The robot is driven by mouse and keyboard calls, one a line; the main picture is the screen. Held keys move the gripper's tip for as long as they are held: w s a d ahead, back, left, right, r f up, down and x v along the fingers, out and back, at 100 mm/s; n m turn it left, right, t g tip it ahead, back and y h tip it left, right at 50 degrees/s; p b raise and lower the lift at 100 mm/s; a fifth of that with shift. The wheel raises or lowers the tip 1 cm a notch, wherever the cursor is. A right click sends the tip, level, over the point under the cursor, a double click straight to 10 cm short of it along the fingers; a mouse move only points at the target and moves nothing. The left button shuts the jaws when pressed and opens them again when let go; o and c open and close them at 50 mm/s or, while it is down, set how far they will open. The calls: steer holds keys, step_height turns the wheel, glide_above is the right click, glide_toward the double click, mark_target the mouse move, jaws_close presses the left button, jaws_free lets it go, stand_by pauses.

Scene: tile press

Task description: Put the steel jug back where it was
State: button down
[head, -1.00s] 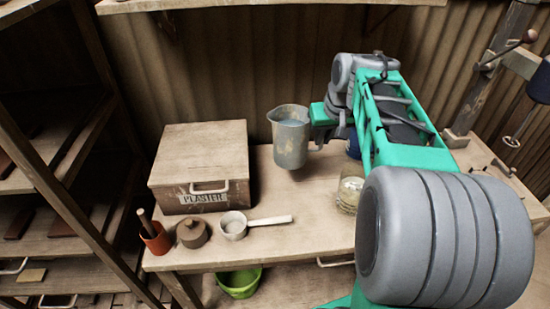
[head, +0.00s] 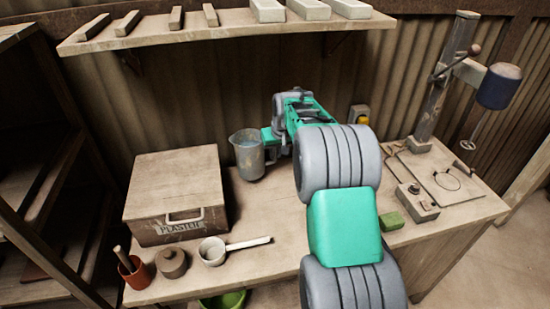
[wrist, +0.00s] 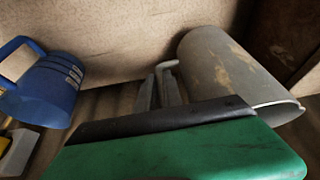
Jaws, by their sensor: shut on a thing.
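The steel jug (head: 250,157) is grey with brownish smears and stands upright at the back of the bench, right of the plaster box. My gripper (head: 271,147) comes to it from the right and is shut on its handle. In the wrist view the gripper's fingers (wrist: 160,91) close on the handle of the jug (wrist: 228,70). The jug's base is at or very near the bench top; I cannot tell whether it touches. My arm hides the bench just right of the gripper.
A wooden plaster box (head: 178,190) is left of the jug. A ladle (head: 213,250), lidded pot (head: 172,263) and red cup (head: 132,271) line the front. A blue jug (wrist: 45,90) shows in the wrist view. A shelf (head: 225,35) hangs above. A drill stand (head: 433,100) is right.

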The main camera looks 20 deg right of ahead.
mark_target(275, 161)
steer(key=shift+s+x, duration=0.15)
steer(key=shift+x, duration=0.65)
steer(key=shift+s+x, duration=0.15)
steer(key=shift+x, duration=0.65)
steer(key=shift+s+f, duration=0.1)
steer(key=shift+f, duration=0.05)
steer(key=shift+f, duration=0.2)
steer(key=c, duration=1.5)
jaws_free()
steer(key=shift+s+f, duration=0.1)
